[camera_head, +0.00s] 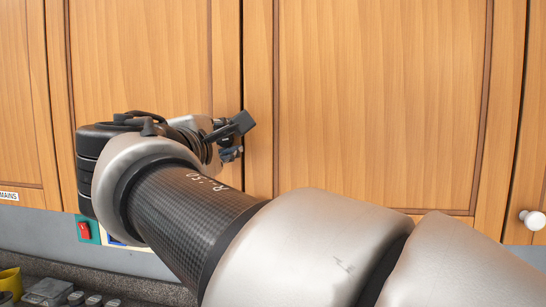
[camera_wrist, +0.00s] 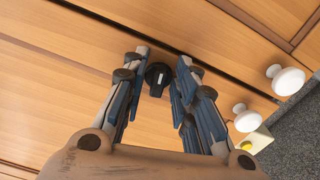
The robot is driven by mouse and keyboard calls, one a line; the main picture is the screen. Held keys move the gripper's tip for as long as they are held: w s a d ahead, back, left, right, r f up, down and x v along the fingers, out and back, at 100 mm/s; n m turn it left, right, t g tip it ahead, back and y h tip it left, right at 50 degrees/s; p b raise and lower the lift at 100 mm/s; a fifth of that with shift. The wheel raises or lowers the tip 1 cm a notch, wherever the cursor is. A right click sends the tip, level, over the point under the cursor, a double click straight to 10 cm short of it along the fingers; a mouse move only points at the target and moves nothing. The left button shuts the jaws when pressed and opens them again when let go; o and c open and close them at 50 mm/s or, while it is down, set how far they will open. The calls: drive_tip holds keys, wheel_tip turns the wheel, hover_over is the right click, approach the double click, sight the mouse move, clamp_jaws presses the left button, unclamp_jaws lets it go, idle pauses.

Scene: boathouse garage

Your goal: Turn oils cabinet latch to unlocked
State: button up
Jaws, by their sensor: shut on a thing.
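The latch (camera_wrist: 157,76) is a black round knob with a pale mark on its face, on the wooden cabinet front (camera_wrist: 75,70) in the wrist view. In the head view my gripper (camera_head: 236,138) is at the cabinet front (camera_head: 370,100), by the dark gap between two doors. The latch cannot be made out there behind the fingers. I cannot tell from the pale mark whether the latch is locked or unlocked.
Two white knobs (camera_wrist: 287,80) (camera_wrist: 246,118) are on neighbouring fronts in the wrist view. A white knob (camera_head: 532,220) is at the head view's right. Below the cabinets are a red switch (camera_head: 84,231) and a counter with a yellow container (camera_head: 10,281).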

drive_tip(key=shift+f+m+b, duration=0.1)
drive_tip(key=shift+m+b, duration=0.85)
drive_tip(key=shift+m, duration=0.15)
drive_tip(key=shift+c, duration=0.2)
drive_tip(key=shift+o, duration=0.2)
drive_tip(key=o, duration=0.7)
drive_tip(key=shift+w, duration=0.1)
